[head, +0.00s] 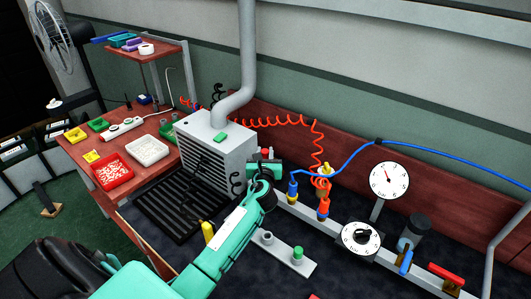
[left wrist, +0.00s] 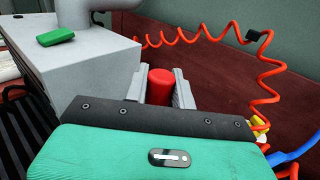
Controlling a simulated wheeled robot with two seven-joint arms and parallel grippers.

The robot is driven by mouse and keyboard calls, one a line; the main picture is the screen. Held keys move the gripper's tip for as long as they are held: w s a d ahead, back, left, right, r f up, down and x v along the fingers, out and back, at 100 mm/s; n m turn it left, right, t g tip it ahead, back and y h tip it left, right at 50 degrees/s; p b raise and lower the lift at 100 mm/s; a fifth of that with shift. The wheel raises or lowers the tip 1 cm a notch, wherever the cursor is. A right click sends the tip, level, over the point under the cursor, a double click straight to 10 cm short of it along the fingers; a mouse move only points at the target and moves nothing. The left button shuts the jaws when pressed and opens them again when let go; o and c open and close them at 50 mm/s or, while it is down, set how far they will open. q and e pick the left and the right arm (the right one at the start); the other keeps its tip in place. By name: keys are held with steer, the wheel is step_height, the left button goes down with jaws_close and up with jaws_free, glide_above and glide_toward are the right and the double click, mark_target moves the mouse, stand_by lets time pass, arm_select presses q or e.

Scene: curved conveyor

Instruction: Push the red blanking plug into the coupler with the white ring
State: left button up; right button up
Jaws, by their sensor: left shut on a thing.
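My left gripper (head: 264,160) is raised beside the grey vented box, above the dark bench. In the left wrist view its two grey fingers (left wrist: 160,90) are closed on the red blanking plug (left wrist: 160,86), whose rounded red top shows between them. A blue-collared coupler (head: 292,190) and an orange-collared coupler (head: 323,208) stand on the grey rail, to the right of the gripper. My right gripper is not in view.
The grey vented box (head: 205,150) stands close on the left. An orange coiled hose (head: 290,122) and a blue hose (head: 440,150) run behind. A grey plate (head: 282,252) with a green plug (head: 298,253) lies in front. A gauge (head: 389,181) stands right.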

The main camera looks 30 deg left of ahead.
arm_select(q)
steer(key=shift+f+b, duration=1.8)
steer(key=shift+f, duration=1)
steer(key=shift+p, duration=0.65)
steer(key=shift+f+b, duration=1.45)
steer(key=shift+f, duration=0.55)
steer(key=o, duration=1.1)
